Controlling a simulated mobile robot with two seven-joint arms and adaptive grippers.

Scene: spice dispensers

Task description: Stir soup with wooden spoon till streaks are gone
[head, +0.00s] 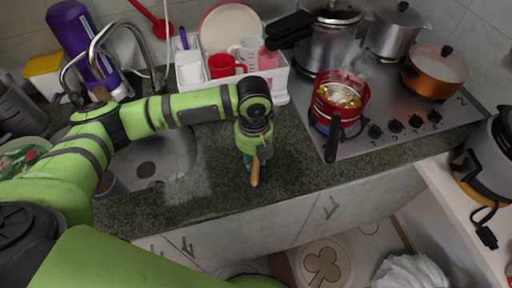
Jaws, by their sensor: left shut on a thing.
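A red pan (320,109) with a dark handle toward me sits on the front left of the stove. Pale and yellowish soup (340,94) shows inside it, with steam above; streaks cannot be made out clearly. My left gripper (252,163) points down over the front of the counter, left of the pan and apart from it. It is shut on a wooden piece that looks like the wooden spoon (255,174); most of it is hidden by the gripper. My right gripper is not in view.
The steel stove (395,135) also carries a pressure cooker (325,45), a steel pot (392,32) and an orange pan (435,72). A white rack (268,84) with cups and a red mug (224,67) stands behind my gripper. The sink (155,165) is left. Counter between gripper and stove is clear.

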